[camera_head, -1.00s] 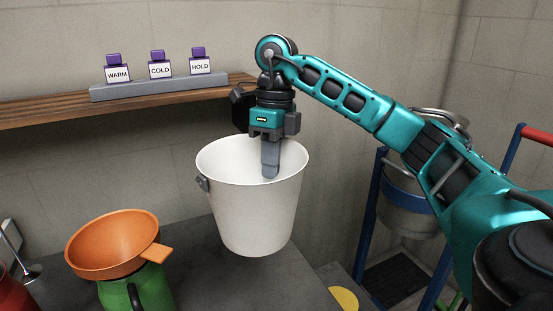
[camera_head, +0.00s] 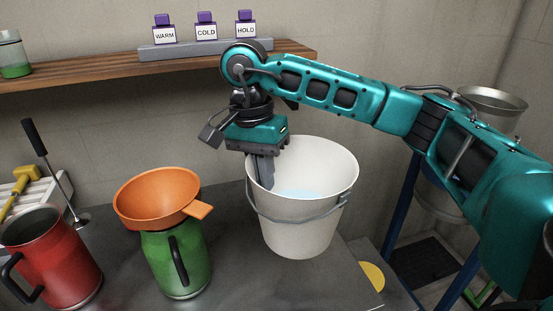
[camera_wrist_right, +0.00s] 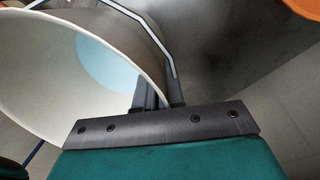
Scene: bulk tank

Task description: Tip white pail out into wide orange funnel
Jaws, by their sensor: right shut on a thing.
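The white pail (camera_head: 300,225) hangs from my right gripper (camera_head: 265,172), which is shut on the left side of its rim. The pail is close to upright, with pale blue liquid inside and its wire handle hanging across the front. In the right wrist view the pail (camera_wrist_right: 40,75) opens at the left, its wall between the fingers (camera_wrist_right: 155,95). The wide orange funnel (camera_head: 155,200) sits in the mouth of a green jug (camera_head: 180,262), left of the pail and apart from it. Its edge also shows in the right wrist view (camera_wrist_right: 305,6). My left gripper is out of view.
A red jug (camera_head: 58,262) stands left of the green one, near a yellow-handled tool (camera_head: 20,188). Behind, a wooden shelf (camera_head: 100,70) bears purple-topped WARM, COLD and HOLD blocks. A metal vessel (camera_head: 490,105) on a blue frame stands at the right.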

